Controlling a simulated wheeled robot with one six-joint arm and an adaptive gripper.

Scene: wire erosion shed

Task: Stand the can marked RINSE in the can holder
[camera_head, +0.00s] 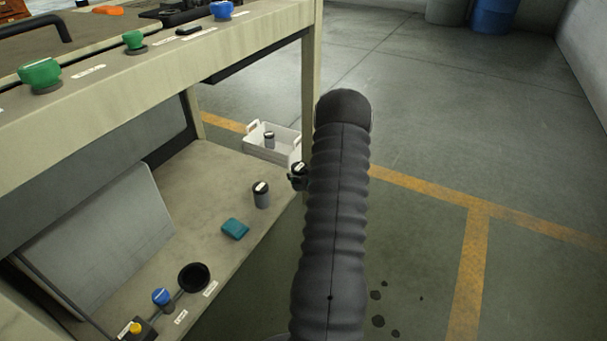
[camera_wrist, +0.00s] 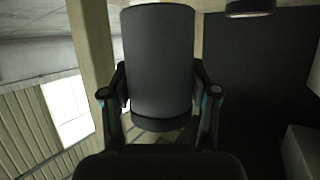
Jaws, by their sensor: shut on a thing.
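My gripper (camera_wrist: 160,90) is shut on a grey can (camera_wrist: 158,55), with one finger on each side of it in the wrist view. In the head view the held can's black top with a white label (camera_head: 299,168) shows at the shelf's right edge, and my arm hides part of the gripper. A similar grey can with a black labelled lid (camera_head: 261,196) stands upright on the lower shelf. Another small can (camera_head: 269,141) stands in a white tray. I cannot read the lid labels. A round black cup-like holder (camera_head: 193,277), perhaps the can holder, sits near the shelf's front edge.
The white tray (camera_head: 285,152) is behind the shelf end. A teal block (camera_head: 235,229), a blue-capped item (camera_head: 161,297) and a yellow-button box (camera_head: 136,328) are on the shelf (camera_head: 205,180). A bench post (camera_head: 311,80) stands close to my arm. A grey panel leans at the left.

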